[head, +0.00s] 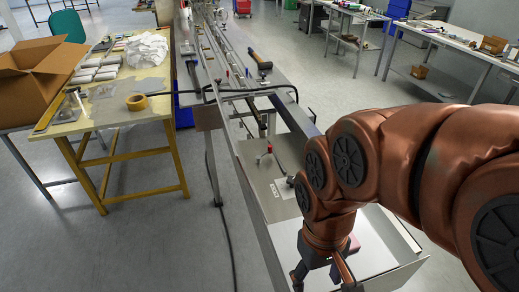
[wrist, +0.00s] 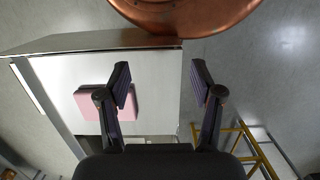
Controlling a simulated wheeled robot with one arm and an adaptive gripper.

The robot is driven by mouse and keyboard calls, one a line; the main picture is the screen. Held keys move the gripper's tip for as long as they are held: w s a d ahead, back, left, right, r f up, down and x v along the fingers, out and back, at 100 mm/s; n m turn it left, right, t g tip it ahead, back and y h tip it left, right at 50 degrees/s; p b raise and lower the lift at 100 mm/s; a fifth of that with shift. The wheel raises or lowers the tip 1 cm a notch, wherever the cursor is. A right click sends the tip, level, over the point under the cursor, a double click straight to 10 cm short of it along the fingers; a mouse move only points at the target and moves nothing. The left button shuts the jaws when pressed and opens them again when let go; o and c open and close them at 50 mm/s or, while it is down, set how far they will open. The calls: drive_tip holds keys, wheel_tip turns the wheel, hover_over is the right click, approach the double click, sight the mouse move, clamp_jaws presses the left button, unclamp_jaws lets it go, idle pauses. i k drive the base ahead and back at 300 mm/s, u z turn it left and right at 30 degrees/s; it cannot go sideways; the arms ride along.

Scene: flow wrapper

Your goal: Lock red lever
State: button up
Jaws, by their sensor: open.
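The red lever (head: 269,148) is a small red-tipped handle standing up from the grey machine deck (head: 262,180) in the middle of the head view. Whether it is locked cannot be told at this size. My gripper (head: 322,279) is at the lower right of the lever, well apart from it, over the white tray end of the machine. In the wrist view my gripper (wrist: 161,80) has its two fingers spread with nothing between them. The lever cannot be made out in the wrist view.
A pink block (wrist: 88,104) lies in the white tray (wrist: 60,78) beside my left finger in the wrist view. A black-headed hammer (head: 260,61) lies farther along the machine. Floor between is clear.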

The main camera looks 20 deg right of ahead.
sight(258, 158)
drive_tip(key=k, duration=0.5)
drive_tip(key=z, duration=2)
drive_tip(key=k, duration=1.45)
drive_tip(key=u, duration=1.75)
drive_tip(key=i, duration=0.5)
drive_tip(key=u, duration=0.1)
